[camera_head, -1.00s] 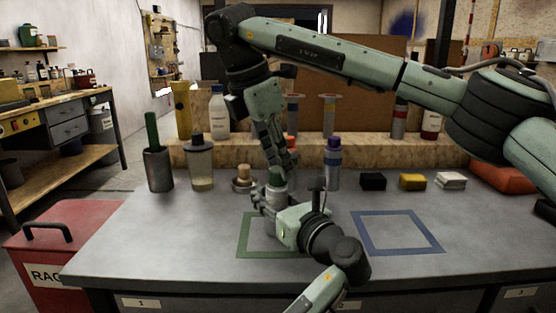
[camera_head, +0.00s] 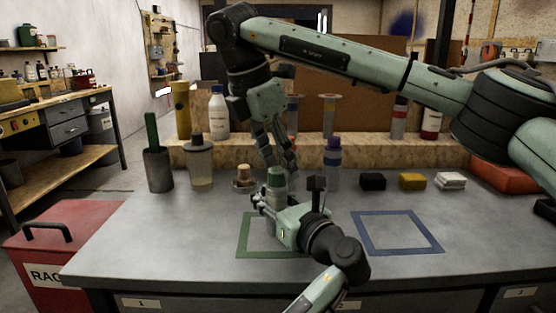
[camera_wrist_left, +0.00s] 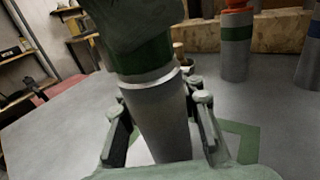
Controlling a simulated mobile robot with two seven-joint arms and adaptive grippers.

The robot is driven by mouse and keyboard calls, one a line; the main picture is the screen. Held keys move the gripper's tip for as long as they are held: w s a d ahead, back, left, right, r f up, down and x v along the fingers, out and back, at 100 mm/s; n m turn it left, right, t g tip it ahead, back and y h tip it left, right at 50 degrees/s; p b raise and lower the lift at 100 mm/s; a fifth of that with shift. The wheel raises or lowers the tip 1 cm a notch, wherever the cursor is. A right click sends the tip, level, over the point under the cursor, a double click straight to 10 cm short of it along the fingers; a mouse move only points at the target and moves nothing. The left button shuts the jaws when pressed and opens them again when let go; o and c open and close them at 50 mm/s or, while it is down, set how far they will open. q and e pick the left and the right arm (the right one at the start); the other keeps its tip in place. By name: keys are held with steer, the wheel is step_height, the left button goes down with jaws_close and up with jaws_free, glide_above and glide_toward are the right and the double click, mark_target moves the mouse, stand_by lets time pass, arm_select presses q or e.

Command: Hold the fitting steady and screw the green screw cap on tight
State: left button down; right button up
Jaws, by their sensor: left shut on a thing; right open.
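The fitting (camera_wrist_left: 160,120) is a grey cylinder, upright over the green square outline (camera_head: 243,240). My left gripper (camera_head: 266,203) is shut on its grey body, with a finger on either side in the left wrist view (camera_wrist_left: 163,122). A thin pale ring shows below the green. How tight the cap is, I cannot tell. My right gripper (camera_head: 280,164) is open, just above the cap, fingers pointing down.
A blue square outline (camera_head: 398,250) on the table to the right is empty.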

steer(key=n+t+y, duration=0.1)
steer(key=n, duration=0.3)
steer(key=shift+d, duration=0.15)
steer(key=n+y, duration=0.1)
steer(key=n, duration=0.2)
steer(key=n+y, duration=0.1)
steer(key=n, duration=0.2)
steer(key=shift+t, duration=0.4)
steer(key=n+y, duration=0.1)
steer(key=n, duration=0.2)
steer(key=shift+n, duration=0.3)
steer(key=n+y, duration=0.1)
steer(key=n, duration=0.1)
steer(key=n+g, duration=0.1)
steer(key=n, duration=0.2)
steer(key=shift+y, duration=0.4)
